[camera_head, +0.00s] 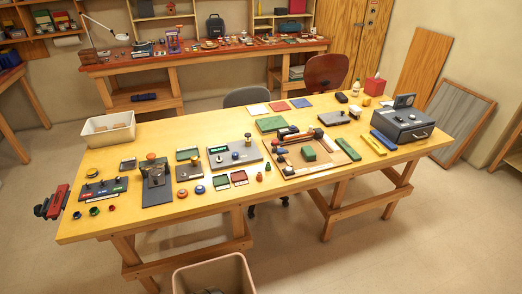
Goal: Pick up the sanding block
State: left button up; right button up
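No object can be told for certain as the sanding block at this size. A small yellow block (367,101) lies near the back right of the bench. Either could be the sanding block, but I cannot tell. Neither of my grippers is in view, and nothing on the bench is seen held.
A white bin (109,131) stands at the bench's left back and a grey box (402,124) at its right. A red-black vise-like thing (52,203) sits at the left edge. A waste bin (214,275) stands in front.

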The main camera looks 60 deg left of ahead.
aim_at(308, 152)
jog(key=u, duration=0.3)
jog(key=i, duration=2.25)
jog(key=u, duration=1.6)
jog(key=i, duration=0.5)
jog(key=u, duration=1.9)
